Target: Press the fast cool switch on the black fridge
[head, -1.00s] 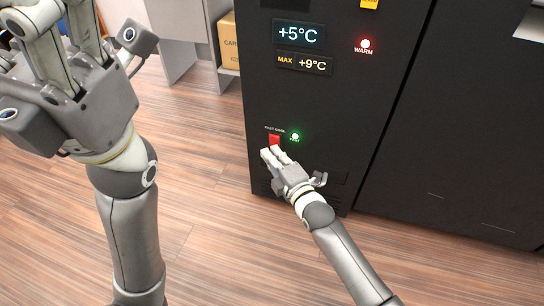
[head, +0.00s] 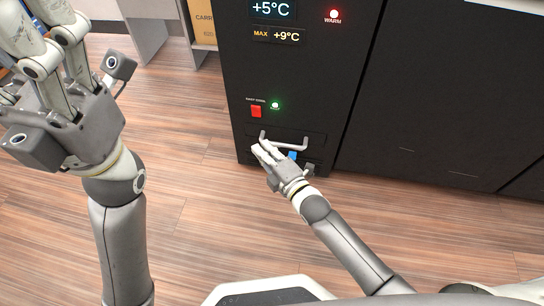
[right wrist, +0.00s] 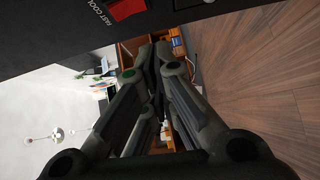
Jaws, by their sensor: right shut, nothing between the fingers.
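The black fridge (head: 375,100) fills the centre and right of the head view. Its red fast cool switch (head: 256,111) is in plain sight low on the front, left of a lit green light (head: 275,105). The switch and its label also show at the top edge of the right wrist view (right wrist: 128,8). Whether it is pressed in, I cannot tell. My right gripper (head: 262,151) is shut and empty, below the switch and apart from it, by the handle. My left gripper (head: 42,20) is raised at the upper left, its fingertips cut off by the frame.
A grey handle (head: 284,143) sticks out from the fridge below the switch. A red WARM light (head: 333,14) and temperature displays (head: 276,35) are higher up. A cardboard box (head: 203,22) stands on a shelf left of the fridge. The wooden floor in front is clear.

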